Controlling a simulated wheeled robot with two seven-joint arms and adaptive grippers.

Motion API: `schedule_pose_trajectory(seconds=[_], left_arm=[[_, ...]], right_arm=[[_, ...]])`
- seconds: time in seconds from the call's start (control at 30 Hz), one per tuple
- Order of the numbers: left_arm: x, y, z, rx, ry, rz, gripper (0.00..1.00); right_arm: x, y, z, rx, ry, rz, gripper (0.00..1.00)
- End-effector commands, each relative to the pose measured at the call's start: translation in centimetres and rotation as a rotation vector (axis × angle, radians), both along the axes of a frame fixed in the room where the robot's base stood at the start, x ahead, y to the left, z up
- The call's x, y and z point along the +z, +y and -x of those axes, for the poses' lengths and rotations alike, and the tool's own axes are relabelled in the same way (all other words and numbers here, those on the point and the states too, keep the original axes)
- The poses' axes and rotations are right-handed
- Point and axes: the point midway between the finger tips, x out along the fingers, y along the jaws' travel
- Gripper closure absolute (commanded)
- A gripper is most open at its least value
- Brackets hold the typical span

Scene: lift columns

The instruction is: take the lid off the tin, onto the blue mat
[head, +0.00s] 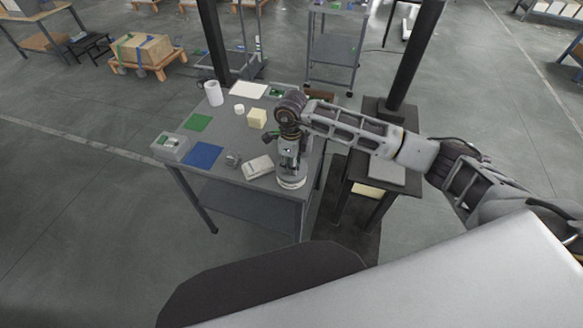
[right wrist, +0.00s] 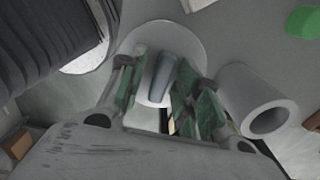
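The tin (head: 291,183) is a pale round thing near the table's front right corner, mostly hidden under my right gripper (head: 289,158). In the right wrist view a pale disc with a raised grey bar (right wrist: 164,74), seemingly the lid and its handle, lies between the green-padded fingers of my right gripper (right wrist: 160,82). The fingers stand apart on both sides of the bar; I see no clear contact. The blue mat (head: 203,155) lies flat and bare at the table's front left. My left gripper is not in view.
The grey table (head: 240,179) also holds a pale grey block (head: 258,166), a small grey part (head: 232,160), a grey bin (head: 170,147), a green mat (head: 198,122), a cream block (head: 257,118) and a white roll (head: 213,93). A hollow pale cylinder (right wrist: 258,101) is close beside the right fingers.

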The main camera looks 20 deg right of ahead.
Motion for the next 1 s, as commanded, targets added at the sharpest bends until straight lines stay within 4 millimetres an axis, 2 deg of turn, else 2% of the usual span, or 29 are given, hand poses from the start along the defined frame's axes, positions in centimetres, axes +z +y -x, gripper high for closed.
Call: schedule_pose_trajectory(seconds=[0.03, 0.17, 0.2, 0.67, 0.87, 1.0], left_arm=[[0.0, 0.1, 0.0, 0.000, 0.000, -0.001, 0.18], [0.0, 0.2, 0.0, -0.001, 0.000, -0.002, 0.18], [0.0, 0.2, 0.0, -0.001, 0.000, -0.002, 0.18], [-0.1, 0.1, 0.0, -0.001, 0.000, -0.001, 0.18], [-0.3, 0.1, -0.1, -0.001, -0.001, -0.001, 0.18], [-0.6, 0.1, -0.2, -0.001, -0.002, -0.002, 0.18]], right_arm=[[-0.3, -0.1, 0.1, -0.002, 0.004, 0.004, 0.82], [-0.4, -0.2, 0.1, -0.002, 0.005, 0.005, 0.99], [-0.4, -0.2, 0.1, -0.002, 0.006, 0.005, 1.00], [-0.2, -0.2, 0.3, -0.001, 0.009, 0.006, 1.00], [1.7, -0.1, 0.1, -0.001, 0.003, 0.005, 1.00], [3.7, -0.1, 0.0, -0.001, 0.000, 0.004, 1.00]])
